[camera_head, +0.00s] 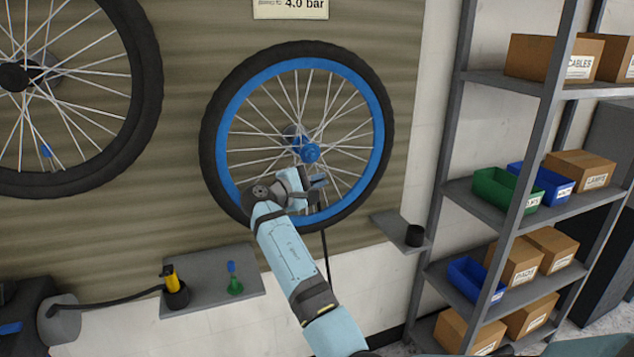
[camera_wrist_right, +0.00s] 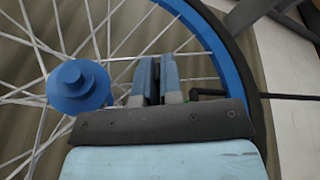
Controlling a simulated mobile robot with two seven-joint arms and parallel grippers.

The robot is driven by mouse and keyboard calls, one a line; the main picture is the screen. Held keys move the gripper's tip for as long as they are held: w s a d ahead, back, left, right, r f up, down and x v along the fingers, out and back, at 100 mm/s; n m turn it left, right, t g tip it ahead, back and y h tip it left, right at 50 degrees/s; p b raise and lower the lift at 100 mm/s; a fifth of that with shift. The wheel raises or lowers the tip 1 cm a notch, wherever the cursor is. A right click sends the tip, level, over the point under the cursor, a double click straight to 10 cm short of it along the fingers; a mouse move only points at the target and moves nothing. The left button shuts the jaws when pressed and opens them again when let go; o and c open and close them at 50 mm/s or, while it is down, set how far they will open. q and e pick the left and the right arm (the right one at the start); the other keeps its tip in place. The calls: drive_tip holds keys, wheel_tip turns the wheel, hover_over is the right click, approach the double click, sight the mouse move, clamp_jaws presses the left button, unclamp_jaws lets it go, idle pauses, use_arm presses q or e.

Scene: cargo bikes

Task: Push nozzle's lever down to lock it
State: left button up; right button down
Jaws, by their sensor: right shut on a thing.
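The blue-rimmed wheel (camera_head: 377,95) with a black tyre hangs on the wall panel. My right gripper (camera_head: 314,186) is at the lower part of this wheel, just inside the rim, below the blue hub (camera_head: 310,153). In the right wrist view its two blue-grey fingers (camera_wrist_right: 158,80) are close together and shut on the nozzle. A dark part of the nozzle (camera_wrist_right: 205,93) shows beside the right finger, with a thin black hose (camera_wrist_right: 285,97) running off from it. The lever cannot be made out; the fingers hide much of the nozzle. My left gripper is not in view.
Another wheel (camera_head: 150,75) hangs at the left. A small shelf (camera_head: 215,265) below holds a yellow-topped item (camera_head: 172,280) in a black cup and a green cone (camera_head: 235,287). A small ledge (camera_head: 395,228) with a black cup is right of the wheel. A rack (camera_head: 535,135) with boxes stands further right.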

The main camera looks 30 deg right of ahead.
use_arm(q)
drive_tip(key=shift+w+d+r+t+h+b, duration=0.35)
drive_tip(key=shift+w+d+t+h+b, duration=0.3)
drive_tip(key=shift+b, duration=2.25)
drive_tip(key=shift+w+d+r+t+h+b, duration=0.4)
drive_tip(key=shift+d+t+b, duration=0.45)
drive_tip(key=shift+b, duration=2)
use_arm(e)
drive_tip(key=shift+w+f+m, duration=0.1)
drive_tip(key=shift+f+m, duration=0.65)
drive_tip(key=shift+m, duration=1.4)
drive_tip(key=shift+f+m, duration=0.8)
drive_tip(key=shift+m, duration=1.3)
drive_tip(key=shift+w+f+m, duration=0.1)
drive_tip(key=shift+f+m, duration=0.65)
drive_tip(key=shift+m, duration=1.4)
drive_tip(key=c, duration=1.3)
unclamp_jaws()
